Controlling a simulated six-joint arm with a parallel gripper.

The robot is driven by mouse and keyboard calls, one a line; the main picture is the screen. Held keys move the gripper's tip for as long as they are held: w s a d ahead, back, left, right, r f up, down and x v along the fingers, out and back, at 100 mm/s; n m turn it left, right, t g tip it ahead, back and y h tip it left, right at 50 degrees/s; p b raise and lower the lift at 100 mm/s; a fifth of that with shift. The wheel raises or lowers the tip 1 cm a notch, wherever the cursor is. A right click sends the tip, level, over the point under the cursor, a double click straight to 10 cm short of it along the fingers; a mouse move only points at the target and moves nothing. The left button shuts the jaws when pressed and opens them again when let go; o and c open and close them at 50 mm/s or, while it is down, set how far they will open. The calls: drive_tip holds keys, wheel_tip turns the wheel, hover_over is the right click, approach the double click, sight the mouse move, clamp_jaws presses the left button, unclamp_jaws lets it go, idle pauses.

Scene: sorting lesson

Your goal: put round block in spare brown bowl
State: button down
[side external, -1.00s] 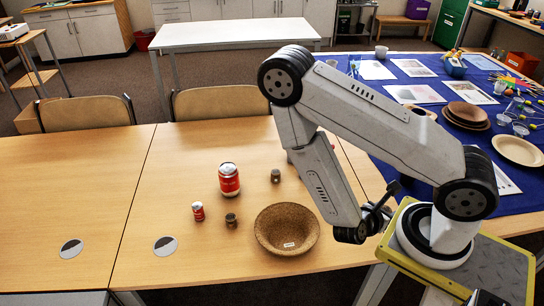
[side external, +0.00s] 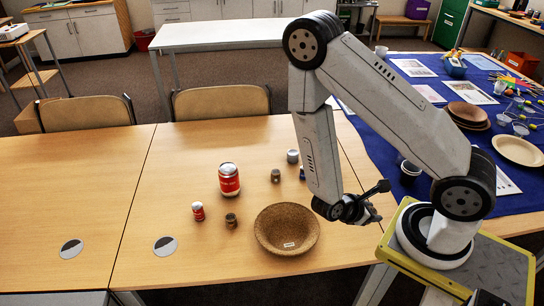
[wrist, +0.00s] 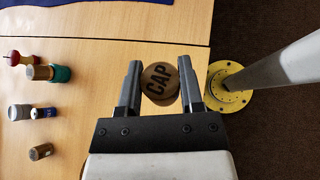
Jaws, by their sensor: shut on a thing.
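In the side view my gripper (side external: 368,208) is at the table's right end, to the right of the brown bowl (side external: 287,214); I cannot make out the block clearly there. The brown bowl is wide and cork-like, stands near the table's front edge with a small white label inside, and looks empty.
A blue-covered table (side external: 395,133) with plates and cups is at the right. The table's left part is clear.

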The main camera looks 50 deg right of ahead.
drive_tip(key=w+a+m+y, duration=0.2)
drive_tip(key=w+m, duration=0.1)
drive_tip(key=m, duration=0.3)
drive_tip(key=w+a+f+m+t+y, duration=0.1)
drive_tip(key=w+a+m+y, duration=0.1)
drive_tip(key=w+m, duration=0.2)
drive_tip(key=w+a+m+y, duration=0.2)
drive_tip(key=w+m, duration=0.1)
drive_tip(key=m, duration=0.5)
drive_tip(key=shift+w+a+f+m+t, duration=0.25)
drive_tip(key=shift+w+f+m+t, duration=0.05)
drive_tip(key=shift+w, duration=0.05)
drive_tip(key=w+a+r+m+g, duration=0.1)
drive_tip(key=w+a+m, duration=0.4)
drive_tip(key=w+m, duration=0.3)
drive_tip(key=shift+r+m+g+h, duration=0.15)
drive_tip(key=shift+m+g+h, duration=0.2)
drive_tip(key=shift+m, duration=0.35)
drive_tip(key=shift+w, duration=0.1)
approach(292, 238)
drive_tip(key=shift+x, duration=2.7)
